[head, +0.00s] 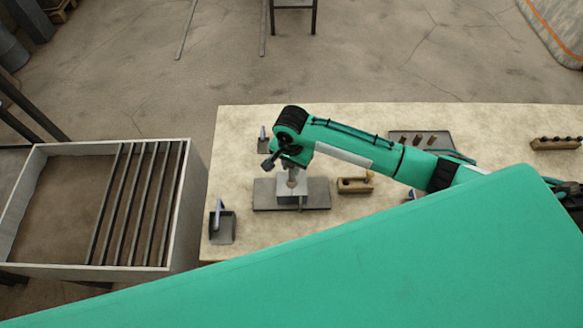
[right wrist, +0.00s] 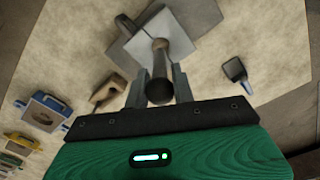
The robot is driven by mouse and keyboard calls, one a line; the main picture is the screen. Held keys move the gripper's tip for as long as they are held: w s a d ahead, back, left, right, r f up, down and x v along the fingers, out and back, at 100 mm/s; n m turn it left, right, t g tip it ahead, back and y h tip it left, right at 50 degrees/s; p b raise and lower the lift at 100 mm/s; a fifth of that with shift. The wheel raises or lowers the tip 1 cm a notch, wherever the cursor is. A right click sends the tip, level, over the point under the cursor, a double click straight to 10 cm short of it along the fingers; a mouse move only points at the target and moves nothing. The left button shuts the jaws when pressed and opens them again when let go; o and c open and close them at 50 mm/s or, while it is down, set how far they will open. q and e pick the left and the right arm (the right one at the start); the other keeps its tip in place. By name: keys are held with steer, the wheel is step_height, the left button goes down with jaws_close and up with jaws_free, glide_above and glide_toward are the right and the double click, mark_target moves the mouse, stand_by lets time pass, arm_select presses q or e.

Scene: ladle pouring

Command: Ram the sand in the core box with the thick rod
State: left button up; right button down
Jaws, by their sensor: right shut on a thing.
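My right gripper (head: 290,164) is shut on the thick rod (head: 291,178), a grey metal rod that stands roughly upright. The right wrist view shows the rod (right wrist: 161,62) between the two fingers (right wrist: 161,88). The rod's lower end is at the core box (head: 284,199), a small grey block on a flat grey plate (head: 319,194). The box also shows in the right wrist view (right wrist: 190,22). My left gripper is not in view.
A wooden block (head: 352,186) lies right of the plate. A small dark scoop or pan (head: 222,229) is at the table's left front, another small tool (head: 263,143) behind. A dark tray (head: 425,140) and a wooden rack (head: 556,143) stand right. A slatted sand bin (head: 60,205) adjoins the left.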

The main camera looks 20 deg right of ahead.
steer(key=shift+s+r, duration=0.1)
steer(key=shift+r, duration=0.65)
steer(key=shift+f+b, duration=0.3)
steer(key=shift+f, duration=2.05)
steer(key=shift+r, duration=0.5)
step_height(320, 180, up, 3)
steer(key=shift+p, duration=0.3)
steer(key=shift+r, duration=0.35)
steer(key=shift+r, duration=3)
